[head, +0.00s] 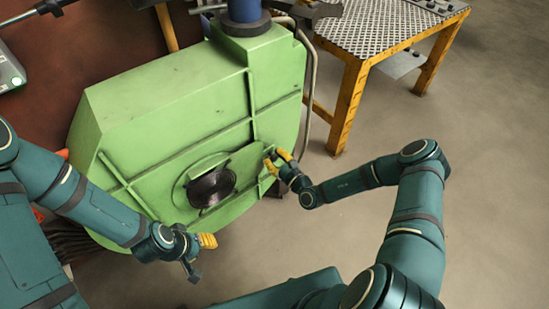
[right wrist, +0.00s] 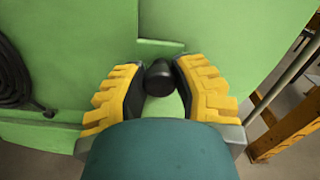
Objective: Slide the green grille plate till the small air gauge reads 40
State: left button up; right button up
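The green grille plate (head: 243,164) lies on the front of the green blower housing, partly over a round dark intake opening (head: 211,187). My right gripper (head: 277,160) is at the plate's right end. In the right wrist view, a black knob (right wrist: 158,78) sits between the two yellow fingers of my right gripper (right wrist: 159,84). Their dark pads appear to touch it on both sides. My left gripper (head: 205,242) is below the opening, apart from the housing; its fingers are seen too side-on to judge. I cannot make out the small air gauge in either view.
The green housing (head: 180,100) fills the middle, with a blue pipe (head: 244,10) on top. A yellow-legged table with a patterned metal top (head: 385,25) stands at the upper right. A grey pipe (head: 312,85) runs down the housing's right side. The floor at right is clear.

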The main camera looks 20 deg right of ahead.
jog(key=shift+d, duration=0.1)
grip_shut()
jog(key=shift+w+d+r+p, duration=0.15)
jog(key=shift+d+p, duration=0.1)
jog(key=shift+p, duration=0.1)
jog(key=shift+w+d, duration=0.2)
jog(key=shift+d, duration=0.3)
jog(key=o, duration=1)
grip_release()
jog(key=v, duration=1.2)
